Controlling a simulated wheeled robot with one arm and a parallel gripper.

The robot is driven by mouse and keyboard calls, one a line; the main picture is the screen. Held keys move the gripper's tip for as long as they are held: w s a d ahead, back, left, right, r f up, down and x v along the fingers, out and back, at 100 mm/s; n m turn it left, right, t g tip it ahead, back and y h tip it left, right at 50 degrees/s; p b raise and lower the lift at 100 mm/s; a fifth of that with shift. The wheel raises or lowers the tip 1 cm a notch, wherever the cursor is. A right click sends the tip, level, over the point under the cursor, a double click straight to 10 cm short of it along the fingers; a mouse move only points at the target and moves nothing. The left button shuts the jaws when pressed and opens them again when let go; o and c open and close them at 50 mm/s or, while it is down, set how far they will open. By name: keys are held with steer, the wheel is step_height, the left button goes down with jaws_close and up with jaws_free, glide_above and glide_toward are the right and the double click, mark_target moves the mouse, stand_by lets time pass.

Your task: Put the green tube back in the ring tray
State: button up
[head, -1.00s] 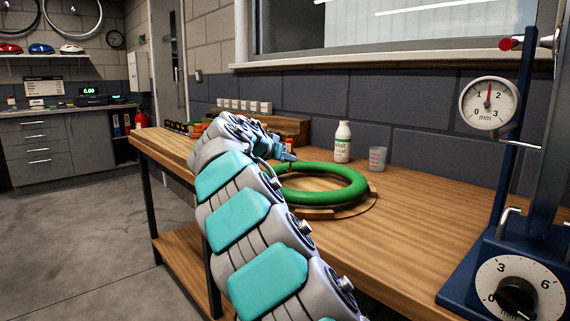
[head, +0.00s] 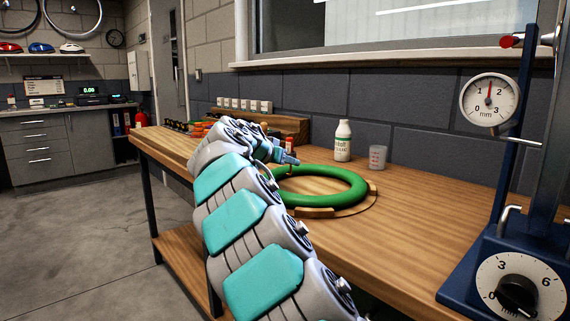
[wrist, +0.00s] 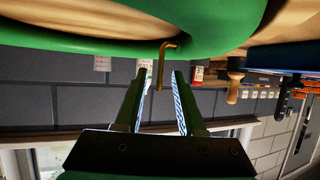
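The green tube (head: 335,201) is a thick ring lying flat in the round wooden ring tray (head: 314,213), inside its raised edge blocks. Its far left part is hidden behind my arm. My gripper (head: 286,158) is at the tube's left back side. In the wrist view the tube (wrist: 110,48) fills the top of the picture, and a bent brass valve stem (wrist: 162,62) sticks out from it. My gripper's two fingers (wrist: 160,78) stand apart on either side of the stem, with visible gaps, so it looks open and empty.
A white bottle (head: 343,142) and a clear measuring cup (head: 378,158) stand behind the tray. A blue stand with a dial gauge (head: 490,102) is at the right. A wooden rack (head: 285,124) stands at the back. The bench (head: 410,225) is clear right of the tray.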

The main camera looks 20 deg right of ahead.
steer(key=shift+r, duration=0.1)
steer(key=shift+r+p, duration=0.25)
steer(key=shift+p, duration=0.1)
steer(key=b+v, duration=0.2)
steer(key=v, duration=0.8)
steer(key=shift+s+a+f, duration=0.1)
steer(key=shift+s+a, duration=0.05)
steer(key=shift+a, duration=0.1)
steer(key=shift+s+a+r, duration=0.35)
steer(key=shift+s+a, duration=0.1)
